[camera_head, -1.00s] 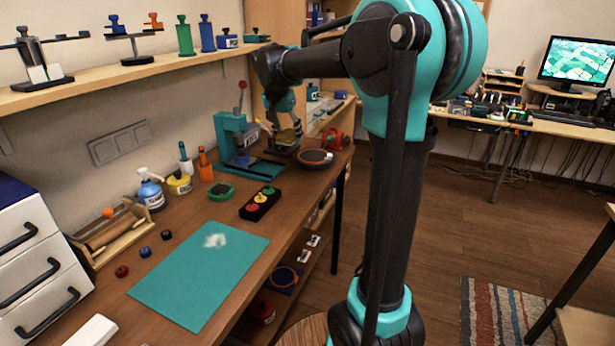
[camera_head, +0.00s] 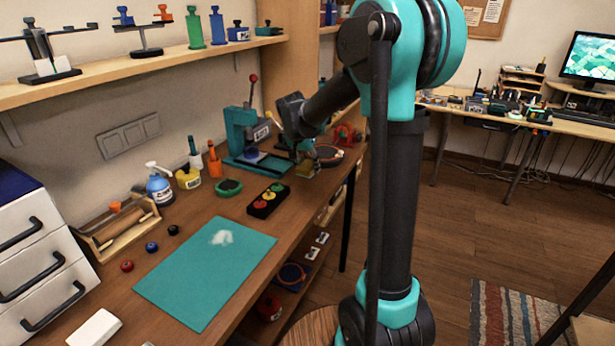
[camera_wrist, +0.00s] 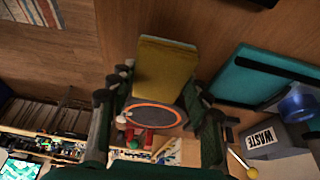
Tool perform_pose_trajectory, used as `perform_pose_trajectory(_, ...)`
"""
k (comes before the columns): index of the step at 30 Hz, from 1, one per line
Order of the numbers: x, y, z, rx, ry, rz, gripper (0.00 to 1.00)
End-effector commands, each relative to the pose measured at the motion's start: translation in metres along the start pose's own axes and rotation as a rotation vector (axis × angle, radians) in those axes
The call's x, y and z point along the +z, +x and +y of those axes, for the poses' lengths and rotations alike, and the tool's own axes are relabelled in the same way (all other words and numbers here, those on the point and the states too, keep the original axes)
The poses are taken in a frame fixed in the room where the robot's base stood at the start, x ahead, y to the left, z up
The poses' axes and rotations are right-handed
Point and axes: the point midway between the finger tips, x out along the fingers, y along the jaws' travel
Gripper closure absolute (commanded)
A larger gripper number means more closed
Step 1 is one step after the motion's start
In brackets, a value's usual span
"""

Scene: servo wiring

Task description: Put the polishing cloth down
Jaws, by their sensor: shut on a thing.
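The polishing cloth, a yellow pad-like piece with a teal-grey edge (camera_wrist: 163,72), is held between the fingers of my gripper (camera_wrist: 160,108) in the wrist view. In the head view my gripper (camera_head: 307,164) is over the far end of the workbench, in front of the teal press. The cloth is small and partly hidden there. A dark round disc with an orange ring (camera_wrist: 155,114) lies beyond the cloth in the wrist view. I cannot tell the exact gap between cloth and bench top.
The teal press (camera_head: 245,140) stands left of my gripper. A black box with coloured buttons (camera_head: 268,201) and a teal mat (camera_head: 190,285) with a white fluffy wad (camera_head: 221,238) lie nearer. A grey box marked WASTE (camera_wrist: 268,138) is at right in the wrist view.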

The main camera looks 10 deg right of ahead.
Motion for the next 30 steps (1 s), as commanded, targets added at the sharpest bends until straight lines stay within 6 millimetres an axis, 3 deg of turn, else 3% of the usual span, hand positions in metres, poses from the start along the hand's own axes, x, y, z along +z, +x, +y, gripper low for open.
perform_pose_trajectory(12,0.016,0.039,0.0,0.0,0.0,0.0,0.88)
perform_pose_trajectory(24,0.018,0.044,0.0,0.0,0.0,0.0,0.88)
perform_pose_trajectory(25,0.018,0.043,0.0,0.0,0.0,0.0,0.49)
perform_pose_trajectory(30,0.018,0.043,0.0,0.0,0.0,0.0,0.31)
